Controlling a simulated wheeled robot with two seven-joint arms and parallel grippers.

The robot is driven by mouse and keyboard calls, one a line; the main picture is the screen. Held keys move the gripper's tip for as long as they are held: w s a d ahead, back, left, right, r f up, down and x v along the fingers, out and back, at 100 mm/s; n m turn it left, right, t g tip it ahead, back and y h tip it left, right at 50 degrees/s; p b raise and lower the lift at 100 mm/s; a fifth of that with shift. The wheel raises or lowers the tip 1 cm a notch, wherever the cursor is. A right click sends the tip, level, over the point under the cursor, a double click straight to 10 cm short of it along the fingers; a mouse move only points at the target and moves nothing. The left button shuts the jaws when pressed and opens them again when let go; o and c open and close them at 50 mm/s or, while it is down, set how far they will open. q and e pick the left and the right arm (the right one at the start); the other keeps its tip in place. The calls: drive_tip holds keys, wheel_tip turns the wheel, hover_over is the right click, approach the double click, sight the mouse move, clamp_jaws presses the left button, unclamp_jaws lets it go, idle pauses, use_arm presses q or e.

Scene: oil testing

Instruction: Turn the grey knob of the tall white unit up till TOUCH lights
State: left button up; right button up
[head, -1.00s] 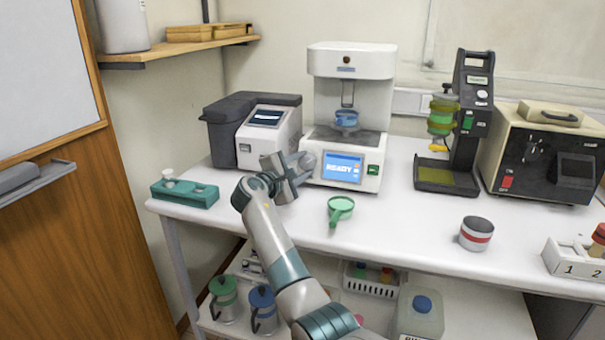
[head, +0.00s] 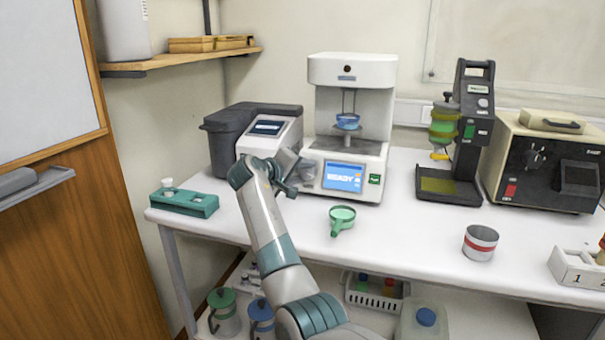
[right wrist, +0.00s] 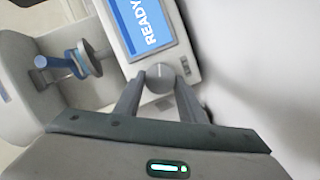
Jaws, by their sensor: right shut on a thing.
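The tall white unit (head: 352,70) stands at the back of the bench, its blue screen (head: 343,177) reading READY. The screen also shows in the right wrist view (right wrist: 143,22). A blue dish (head: 347,122) sits raised on a thin post inside the unit, with the hanging wire frame (head: 348,100) reaching down to it. The grey knob (right wrist: 160,77) is at the unit's front left, beside the screen. My right gripper (right wrist: 160,88) is shut on it, one finger on each side; it also shows in the head view (head: 296,174). My left gripper is out of view.
A dark-and-white instrument (head: 268,135) stands just left. A black stand (head: 465,135) and black-fronted box (head: 540,160) stand right. A red-banded cup (head: 480,242) sits near the front edge.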

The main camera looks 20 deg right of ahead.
drive_tip(key=m, duration=0.2)
drive_tip(key=shift+r+m+y, duration=0.1)
drive_tip(key=shift+m+y, duration=0.2)
drive_tip(key=shift+y, duration=0.1)
drive_tip(key=shift+d+m+y+p, duration=0.1)
drive_tip(key=shift+m+y+p, duration=0.25)
drive_tip(key=shift+m, duration=0.65)
drive_tip(key=shift+r+m+y, duration=0.1)
drive_tip(key=shift+m+y, duration=0.15)
drive_tip(key=shift+m, duration=0.55)
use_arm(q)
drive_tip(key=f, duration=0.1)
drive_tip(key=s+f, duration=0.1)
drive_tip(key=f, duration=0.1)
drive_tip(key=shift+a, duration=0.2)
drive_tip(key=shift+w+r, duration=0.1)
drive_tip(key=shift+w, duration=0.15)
use_arm(e)
drive_tip(key=o, duration=0.8)
drive_tip(key=shift+c, duration=0.2)
use_arm(q)
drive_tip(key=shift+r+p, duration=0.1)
drive_tip(key=shift+p, duration=0.2)
use_arm(e)
drive_tip(key=shift+s, duration=0.1)
